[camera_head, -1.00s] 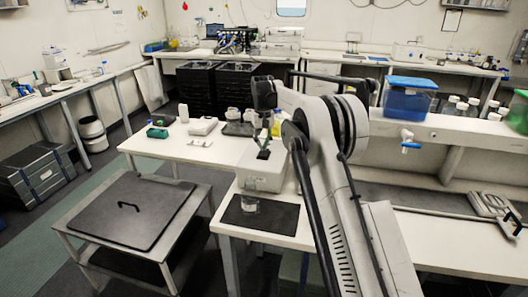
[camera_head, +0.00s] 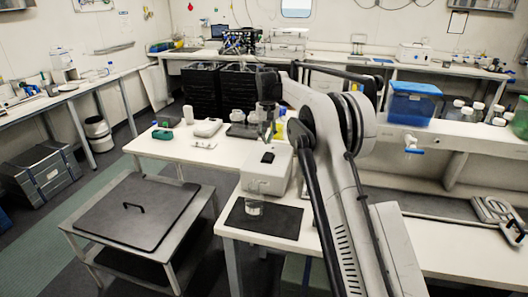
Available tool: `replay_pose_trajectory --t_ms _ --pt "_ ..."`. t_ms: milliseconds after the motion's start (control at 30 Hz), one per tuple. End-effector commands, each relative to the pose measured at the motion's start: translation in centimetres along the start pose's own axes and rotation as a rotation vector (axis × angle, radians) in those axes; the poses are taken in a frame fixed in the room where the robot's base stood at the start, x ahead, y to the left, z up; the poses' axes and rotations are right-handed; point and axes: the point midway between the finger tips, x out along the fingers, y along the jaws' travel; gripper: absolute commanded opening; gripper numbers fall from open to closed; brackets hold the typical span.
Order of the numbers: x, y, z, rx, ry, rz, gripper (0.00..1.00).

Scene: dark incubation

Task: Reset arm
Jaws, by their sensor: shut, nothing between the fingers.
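My arm rises from the lower right of the head view and bends over at the top. My gripper (camera_head: 267,133) hangs pointing down at its end, small and partly blurred against the background. It is shut and empty. It is above and behind a white box-shaped device (camera_head: 266,168) with a dark patch on top, and apart from it.
Bottles and small devices (camera_head: 206,128) sit on the middle table. Black crates (camera_head: 202,92) stand behind.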

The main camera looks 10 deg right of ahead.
Motion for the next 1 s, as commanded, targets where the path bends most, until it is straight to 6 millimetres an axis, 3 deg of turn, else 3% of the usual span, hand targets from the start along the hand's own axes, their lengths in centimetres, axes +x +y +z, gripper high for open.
replay_pose_trajectory --t_ms 167,367,700,1000 --pt "-1.5 -0.1 1.1 0.002 0.018 0.001 0.0" --pt "-5.2 -0.2 4.1 0.007 0.07 0.004 0.0" --pt "-10.3 -0.7 11.2 0.016 0.165 0.009 0.0" --pt "-12.9 -1.1 18.8 0.025 0.247 0.012 0.0"
